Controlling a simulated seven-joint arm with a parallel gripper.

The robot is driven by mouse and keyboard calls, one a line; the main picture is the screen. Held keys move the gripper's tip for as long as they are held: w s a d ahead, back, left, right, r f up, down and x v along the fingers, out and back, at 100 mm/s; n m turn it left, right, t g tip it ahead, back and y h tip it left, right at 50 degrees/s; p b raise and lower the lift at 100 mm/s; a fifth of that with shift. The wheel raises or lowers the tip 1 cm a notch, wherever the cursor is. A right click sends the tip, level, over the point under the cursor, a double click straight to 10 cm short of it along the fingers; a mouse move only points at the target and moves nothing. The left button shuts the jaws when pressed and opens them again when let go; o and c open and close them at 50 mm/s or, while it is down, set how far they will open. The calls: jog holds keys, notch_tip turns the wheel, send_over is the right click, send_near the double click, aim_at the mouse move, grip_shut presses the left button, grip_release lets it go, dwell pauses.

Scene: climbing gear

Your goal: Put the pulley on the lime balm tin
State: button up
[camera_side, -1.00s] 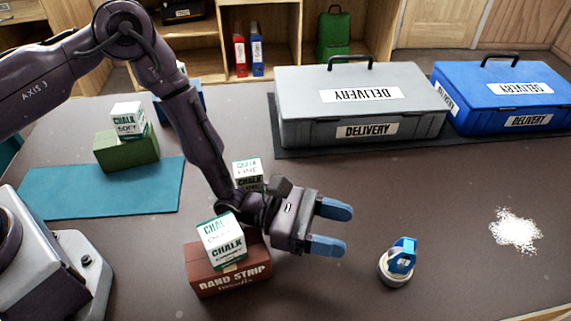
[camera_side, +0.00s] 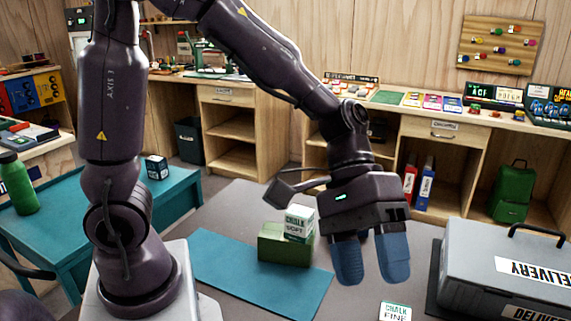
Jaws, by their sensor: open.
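My gripper (camera_side: 371,268) is right of centre in the side view, pointing down, with its two blue fingers apart and nothing seen between them. It is raised above the grey-brown table. Neither the pulley nor the lime balm tin is in this view. The front and right parts of the table lie outside the picture.
Another chalk box (camera_side: 395,312) shows at the bottom edge. A grey delivery case (camera_side: 505,268) stands at right.

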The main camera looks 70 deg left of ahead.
jog(key=s+a+r+m+t+y, duration=0.1)
jog(key=s+a+r+t+y, duration=0.1)
jog(key=a, duration=0.4)
jog(key=s+a+r+m+t+y, duration=0.1)
jog(key=s+a+r+t+y, duration=0.1)
jog(key=a, duration=0.4)
jog(key=s+a+r+m+t+y, duration=0.1)
jog(key=s+a+r+t+y, duration=0.2)
jog(key=a, duration=0.3)
jog(key=shift+s+a+y, duration=0.15)
jog(key=shift+s+y, duration=0.25)
jog(key=shift+y, duration=0.4)
